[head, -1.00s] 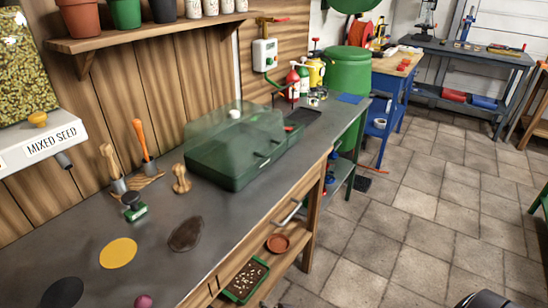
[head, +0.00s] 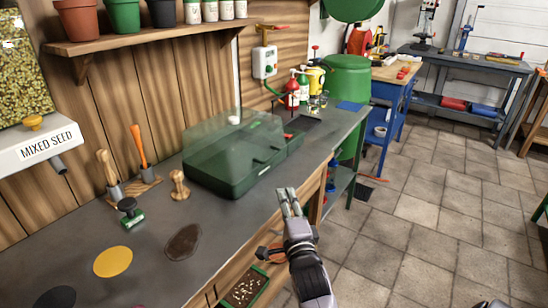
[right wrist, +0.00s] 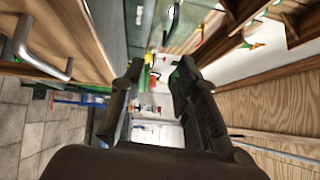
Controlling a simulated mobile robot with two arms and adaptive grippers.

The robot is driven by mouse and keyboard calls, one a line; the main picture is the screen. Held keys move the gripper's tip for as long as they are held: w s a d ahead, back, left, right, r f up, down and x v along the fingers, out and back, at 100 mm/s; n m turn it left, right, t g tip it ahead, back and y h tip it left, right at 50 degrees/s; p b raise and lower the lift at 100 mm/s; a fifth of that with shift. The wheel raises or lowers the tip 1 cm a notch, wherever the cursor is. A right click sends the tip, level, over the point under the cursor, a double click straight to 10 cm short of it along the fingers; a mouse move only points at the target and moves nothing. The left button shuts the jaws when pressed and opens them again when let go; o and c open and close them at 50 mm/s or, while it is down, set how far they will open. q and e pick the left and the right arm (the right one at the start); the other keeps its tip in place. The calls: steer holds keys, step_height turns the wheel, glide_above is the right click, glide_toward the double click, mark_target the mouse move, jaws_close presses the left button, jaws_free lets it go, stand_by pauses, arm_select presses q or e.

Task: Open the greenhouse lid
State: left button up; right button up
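The greenhouse (head: 222,180) sits on the grey workbench, with a dark green base and a clear greenish lid (head: 222,135) resting down over it. A small white knob (head: 234,120) shows on top of the lid. My right gripper (head: 288,194) is in front of the greenhouse, to its lower right near the bench's front edge, and does not touch it. In the right wrist view its two fingers (right wrist: 155,75) are apart with nothing between them. My left gripper is not in view.
On the workbench (head: 215,235), a wooden stamp (head: 179,184), a tool holder (head: 140,185) and a green-based stamp (head: 130,213) stand left of the greenhouse. A drawer handle (right wrist: 42,50) shows in the right wrist view.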

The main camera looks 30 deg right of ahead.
mark_target(274, 157)
steer(key=shift+m+h, duration=0.3)
steer(key=shift+m, duration=0.3)
steer(key=x, duration=0.6)
steer(key=r+x, duration=0.1)
steer(key=x, duration=1.1)
steer(key=shift+r+p, duration=0.35)
steer(key=shift+p, duration=0.05)
steer(key=shift+c, duration=0.3)
steer(key=shift+s, duration=0.1)
jaws_close()
